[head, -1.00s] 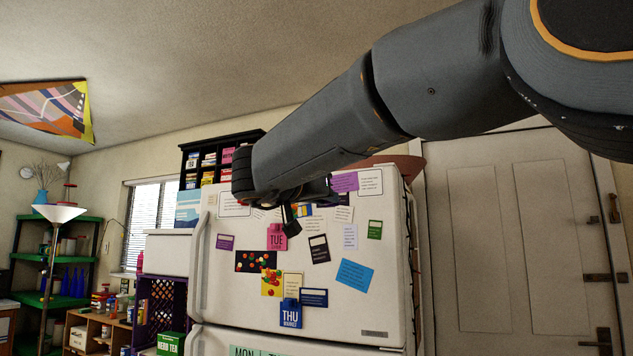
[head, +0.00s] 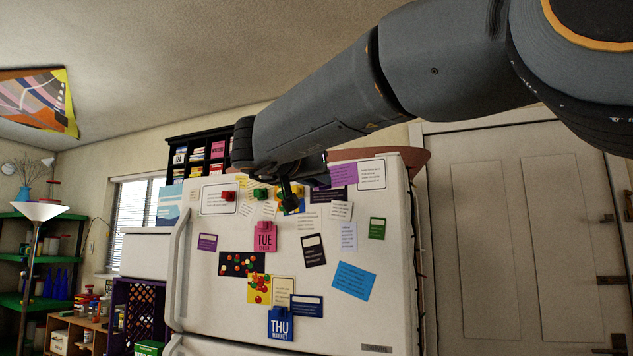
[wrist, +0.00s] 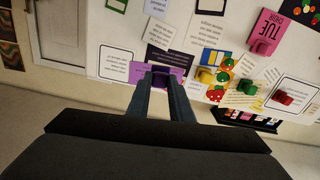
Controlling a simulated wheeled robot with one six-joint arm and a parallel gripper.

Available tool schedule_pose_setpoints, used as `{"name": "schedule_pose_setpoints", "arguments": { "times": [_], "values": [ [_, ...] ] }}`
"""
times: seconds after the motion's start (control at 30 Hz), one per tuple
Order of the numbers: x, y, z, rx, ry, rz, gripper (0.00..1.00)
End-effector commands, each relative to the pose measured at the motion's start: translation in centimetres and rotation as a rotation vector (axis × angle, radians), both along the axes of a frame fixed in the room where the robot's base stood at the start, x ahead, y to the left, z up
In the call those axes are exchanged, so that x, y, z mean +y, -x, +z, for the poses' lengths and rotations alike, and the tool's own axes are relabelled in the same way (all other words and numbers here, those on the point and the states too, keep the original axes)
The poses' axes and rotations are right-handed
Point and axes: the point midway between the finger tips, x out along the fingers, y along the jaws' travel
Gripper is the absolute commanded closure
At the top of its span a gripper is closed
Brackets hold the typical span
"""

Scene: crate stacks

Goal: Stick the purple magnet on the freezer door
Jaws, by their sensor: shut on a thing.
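The freezer door (head: 212,305) is the white upper door of the fridge, crowded with notes and magnets. My gripper (head: 290,198) is in front of its upper part. In the wrist view, my gripper (wrist: 161,80) is shut on a small dark purple block, the purple magnet (wrist: 161,83), held between the fingertips. Behind it are a purple card (wrist: 168,62) and a dark note on the door. I cannot tell whether the magnet touches the door. In the head view, the magnet is not clearly visible.
Red (head: 228,196), green (head: 261,194) and yellow (wrist: 207,76) magnets sit on the upper door. A black shelf (head: 195,158) stands on the fridge. Bare door shows at the lower left.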

Motion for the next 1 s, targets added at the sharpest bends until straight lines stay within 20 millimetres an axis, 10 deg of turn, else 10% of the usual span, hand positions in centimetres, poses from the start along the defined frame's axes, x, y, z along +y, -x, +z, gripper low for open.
{"name": "schedule_pose_setpoints", "arguments": {
  "times": [1.0],
  "values": [
    [-2.7, -6.5, 0.1, -0.001, -0.001, -0.005, 0.94]
  ]
}}
